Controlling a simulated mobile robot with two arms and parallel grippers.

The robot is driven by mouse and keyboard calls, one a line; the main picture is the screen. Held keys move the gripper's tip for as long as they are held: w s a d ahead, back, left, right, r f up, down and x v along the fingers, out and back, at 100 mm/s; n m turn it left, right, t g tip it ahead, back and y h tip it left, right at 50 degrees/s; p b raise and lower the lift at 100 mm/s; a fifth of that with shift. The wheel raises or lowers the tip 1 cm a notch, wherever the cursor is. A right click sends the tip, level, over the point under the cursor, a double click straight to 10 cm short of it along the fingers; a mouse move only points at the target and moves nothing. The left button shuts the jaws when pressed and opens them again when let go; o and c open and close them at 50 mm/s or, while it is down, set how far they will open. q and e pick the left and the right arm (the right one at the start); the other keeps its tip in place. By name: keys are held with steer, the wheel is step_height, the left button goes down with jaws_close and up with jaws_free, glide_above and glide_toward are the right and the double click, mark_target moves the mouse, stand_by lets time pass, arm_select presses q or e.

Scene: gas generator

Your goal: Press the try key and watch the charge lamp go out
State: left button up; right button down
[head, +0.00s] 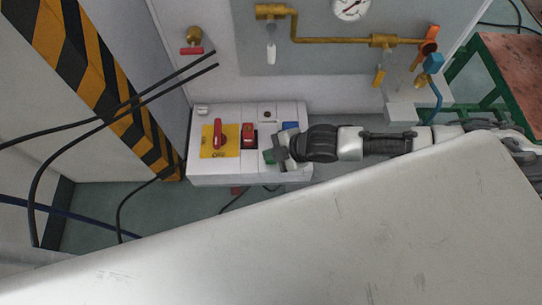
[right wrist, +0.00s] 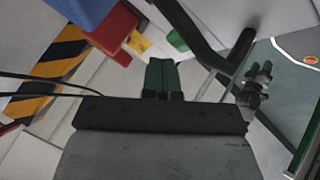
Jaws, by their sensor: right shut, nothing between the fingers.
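A white control box (head: 240,173) stands against the wall in the head view. On it are a red rotary handle (head: 217,134) on a yellow plate, a red switch (head: 249,131) and a blue part (head: 290,127). My right gripper (head: 268,157) is shut and empty over the box's front right part; its green fingertips (right wrist: 163,76) show in the right wrist view. Beyond them are a red part (right wrist: 113,32), a blue part (right wrist: 83,9) and a small green part (right wrist: 177,41). I cannot tell which is the try key or the charge lamp, or whether the fingers touch anything. My left gripper is out of view.
Brass pipes (head: 335,40) and a gauge (head: 351,8) are on the wall behind the box. Black cables (head: 110,120) hang at the left by a striped post (head: 100,75). A green-framed table (head: 500,75) stands at the right. A large pale surface fills the foreground.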

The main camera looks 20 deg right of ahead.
steer(key=shift+f, duration=0.15)
steer(key=shift+f, duration=0.25)
steer(key=shift+f, duration=0.5)
stand_by(1.1)
steer(key=shift+r, duration=0.15)
steer(key=shift+r+p, duration=0.75)
step_height(320, 180, up, 5)
steer(key=p, duration=0.5)
steer(key=shift+r, duration=0.1)
